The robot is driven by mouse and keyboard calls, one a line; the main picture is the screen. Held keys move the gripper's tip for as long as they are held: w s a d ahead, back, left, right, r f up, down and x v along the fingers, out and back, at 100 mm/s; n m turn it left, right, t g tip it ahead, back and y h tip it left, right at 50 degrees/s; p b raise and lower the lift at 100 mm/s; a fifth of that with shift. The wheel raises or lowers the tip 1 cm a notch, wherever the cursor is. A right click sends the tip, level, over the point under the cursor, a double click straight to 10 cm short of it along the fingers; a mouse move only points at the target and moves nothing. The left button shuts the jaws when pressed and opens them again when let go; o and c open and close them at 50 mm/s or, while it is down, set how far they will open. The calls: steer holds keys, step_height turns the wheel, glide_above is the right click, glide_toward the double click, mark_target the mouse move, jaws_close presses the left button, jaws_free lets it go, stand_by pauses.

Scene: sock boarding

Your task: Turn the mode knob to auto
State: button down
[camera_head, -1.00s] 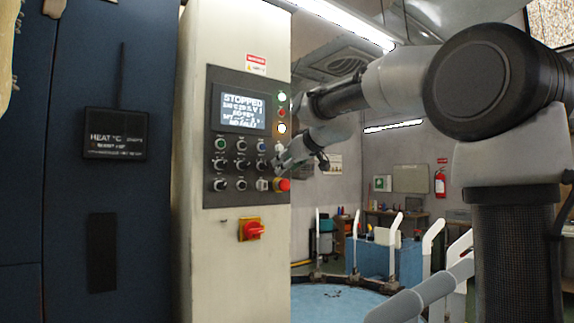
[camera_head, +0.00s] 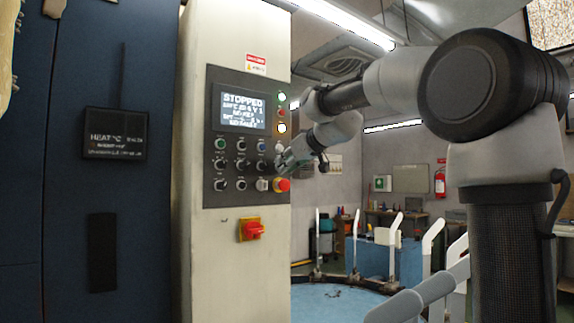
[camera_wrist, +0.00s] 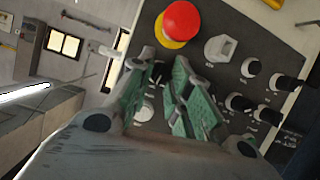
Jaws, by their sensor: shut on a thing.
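The control panel (camera_head: 208,172) on the pale cabinet carries rows of knobs and buttons. My gripper (camera_head: 281,162) is at its right edge, level with the middle row and just above the red emergency stop (camera_head: 282,185). In the wrist view, the green-padded fingers of my gripper (camera_wrist: 163,78) are shut at the panel face on a knob, which they mostly hide. I cannot see where its pointer stands or read its label. The red stop button (camera_wrist: 181,21) and a white selector (camera_wrist: 220,48) stand clear beside the fingers. A pale round button (camera_wrist: 146,110) shows between them.
The screen (camera_head: 242,110) reads STOPPED. Several black knobs (camera_wrist: 238,103) sit close beside my gripper. A red rotary switch (camera_head: 251,230) is lower on the cabinet. A blue round table (camera_head: 340,305) with white upright forms stands to the right.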

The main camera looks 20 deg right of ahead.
steer(key=shift+d+f+m+g+y, duration=0.15)
steer(key=shift+m+y, duration=0.65)
steer(key=shift+m, duration=0.4)
steer(key=shift+d+m+g+y, duration=0.15)
steer(key=shift+m+y, duration=0.65)
steer(key=shift+m, duration=0.4)
steer(key=c, duration=1.3)
jaws_free()
steer(key=v, duration=1.1)
steer(key=shift+s+d, duration=0.25)
steer(key=shift+s, duration=0.05)
